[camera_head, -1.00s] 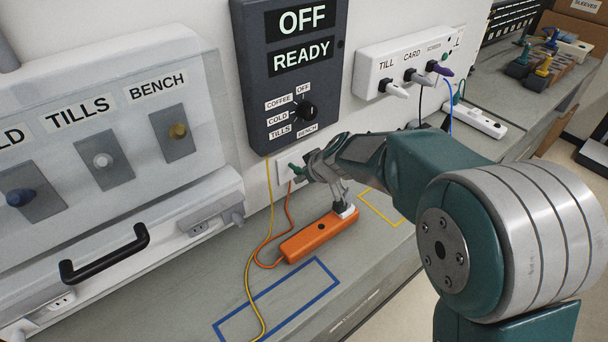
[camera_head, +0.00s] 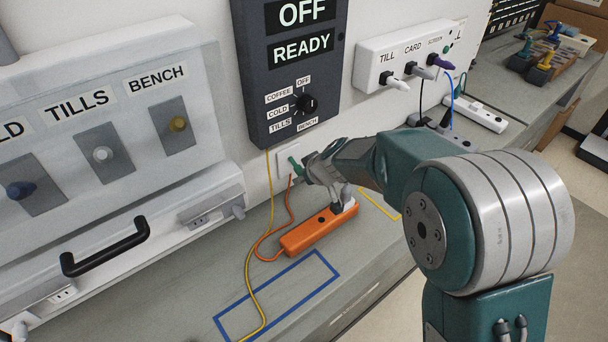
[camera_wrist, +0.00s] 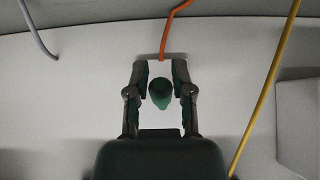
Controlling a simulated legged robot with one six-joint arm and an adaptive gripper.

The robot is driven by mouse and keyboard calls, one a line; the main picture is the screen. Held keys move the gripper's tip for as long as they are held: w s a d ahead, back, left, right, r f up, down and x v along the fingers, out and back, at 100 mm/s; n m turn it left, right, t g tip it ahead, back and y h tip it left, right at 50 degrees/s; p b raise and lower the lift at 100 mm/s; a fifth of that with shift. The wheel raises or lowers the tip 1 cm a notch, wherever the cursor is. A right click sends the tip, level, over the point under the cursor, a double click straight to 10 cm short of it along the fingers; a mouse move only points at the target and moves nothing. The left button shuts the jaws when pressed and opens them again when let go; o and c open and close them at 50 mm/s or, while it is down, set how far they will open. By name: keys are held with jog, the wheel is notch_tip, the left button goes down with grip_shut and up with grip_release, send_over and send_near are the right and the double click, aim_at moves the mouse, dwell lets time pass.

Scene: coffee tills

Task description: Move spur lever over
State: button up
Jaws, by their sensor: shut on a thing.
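The spur is a white plate (camera_head: 284,160) low on the wall, under the dark panel. Its green lever (camera_head: 294,164) sticks out from the plate toward my gripper (camera_head: 305,172). In the wrist view, the rounded green lever end (camera_wrist: 161,92) sits between the two dark fingers of my gripper (camera_wrist: 161,80), which are shut on it. My gripper hides part of the plate, and the lever's exact angle is hard to tell.
An orange power strip (camera_head: 306,235) with plugs lies on the counter just below my gripper. Orange (camera_head: 290,207) and yellow (camera_head: 269,205) cables hang beside the spur. The dark panel (camera_head: 291,75) reads OFF and READY. A white socket strip (camera_head: 372,60) is at the upper right.

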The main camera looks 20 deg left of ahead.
jog(key=shift+f, duration=0.15)
jog(key=shift+w+a+f, duration=0.2)
jog(key=shift+a+f, duration=0.1)
jog(key=shift+f, duration=0.2)
jog(key=o, duration=0.9)
jog(key=shift+o, duration=0.2)
jog(key=v, duration=1.2)
